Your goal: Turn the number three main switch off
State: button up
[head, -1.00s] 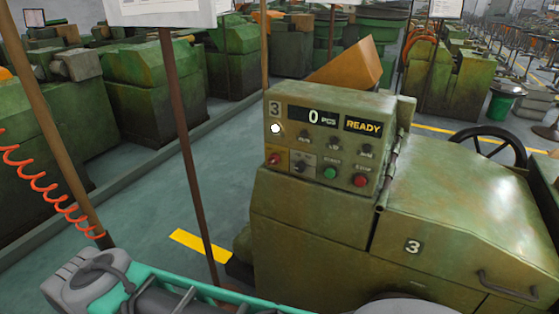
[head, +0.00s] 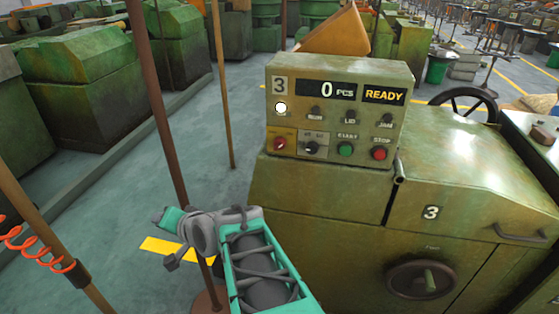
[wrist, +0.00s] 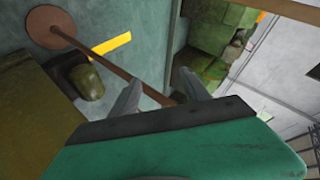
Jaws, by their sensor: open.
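Machine number three has a green control box (head: 338,110) with a "3" plate and a display reading "0 PCS READY". A white lamp (head: 281,107) glows below the "3". The main switch, a red rotary knob (head: 280,144) on a yellow plate, sits at the panel's lower left; its exact setting is too small to read. My gripper (head: 158,220) is left of and below the panel, apart from it. In the wrist view my gripper's two grey fingers (wrist: 160,92) are spread and empty. The panel's knobs are not clearly visible there.
A black selector (head: 312,148), a green start button (head: 345,149) and a red stop button (head: 379,153) are right of the switch. A brown post (head: 170,120) stands close beside my gripper. A yellow-brown pole (head: 219,90) stands behind.

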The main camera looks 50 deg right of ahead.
jog(key=d+m+t+h+b, duration=0.2)
jog(key=d+m+t+h, duration=0.1)
jog(key=d+m, duration=0.4)
jog(key=m+g+h+b, duration=0.1)
jog(key=m+h+b, duration=0.1)
jog(key=m+h, duration=1.3)
send_near(278, 148)
notch_tip(278, 148, up, 2)
jog(key=d+m+y, duration=0.1)
jog(key=m+y, duration=0.1)
jog(key=p+x, duration=0.3)
jog(key=x, duration=0.4)
jog(key=shift+w+d, duration=0.3)
grip_shut()
